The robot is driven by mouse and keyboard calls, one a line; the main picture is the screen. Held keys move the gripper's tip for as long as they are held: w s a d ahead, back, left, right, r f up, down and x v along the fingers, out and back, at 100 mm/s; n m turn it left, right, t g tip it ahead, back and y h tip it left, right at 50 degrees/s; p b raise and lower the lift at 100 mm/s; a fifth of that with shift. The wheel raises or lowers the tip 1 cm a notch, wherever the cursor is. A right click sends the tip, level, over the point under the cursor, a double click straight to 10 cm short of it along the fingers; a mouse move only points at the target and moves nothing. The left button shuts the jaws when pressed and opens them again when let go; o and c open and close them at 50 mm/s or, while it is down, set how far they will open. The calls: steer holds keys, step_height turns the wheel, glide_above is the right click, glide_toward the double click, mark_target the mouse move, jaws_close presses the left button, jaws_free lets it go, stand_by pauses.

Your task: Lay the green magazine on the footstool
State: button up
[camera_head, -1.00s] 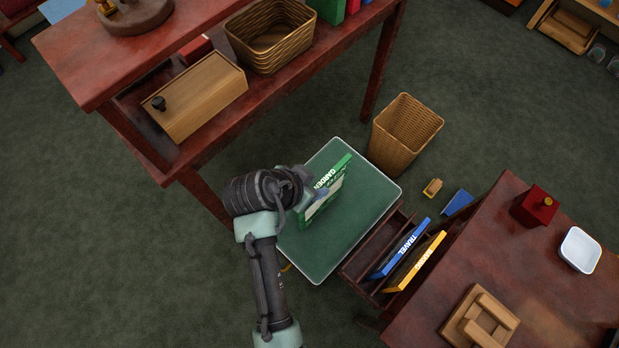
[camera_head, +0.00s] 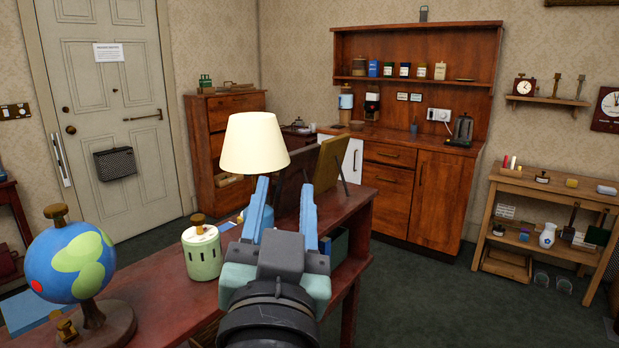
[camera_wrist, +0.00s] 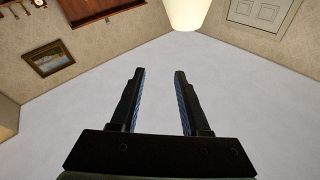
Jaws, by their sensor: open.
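My gripper (camera_head: 284,222) is raised in front of the head camera, its two blue fingers apart and pointing up, with nothing between them. In the wrist view my gripper (camera_wrist: 157,98) is also open and empty against the pale ceiling. The green magazine and the footstool are in neither current view.
A red-brown table (camera_head: 160,285) carries a globe (camera_head: 70,265), a pale green canister (camera_head: 202,252) and a cream-shaded lamp (camera_head: 254,143) close by my gripper. A wooden cabinet (camera_head: 410,200) and a low shelf (camera_head: 550,190) stand behind. Dark green floor (camera_head: 440,290) is clear at the right.

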steer(key=s+d+r+n+t, duration=0.1)
steer(key=s+r+t, duration=0.2)
steer(key=s+r, duration=0.2)
steer(key=s+d+r+n+t, duration=0.1)
steer(key=s+r+t, duration=0.2)
steer(key=s+r, duration=0.3)
step_height(320, 180, up, 5)
steer(key=shift+s+d+r, duration=0.1)
steer(key=shift+s+d, duration=0.1)
steer(key=shift+d, duration=0.15)
step_height(320, 180, up, 16)
steer(key=p, duration=1.5)
steer(key=shift+p, duration=0.4)
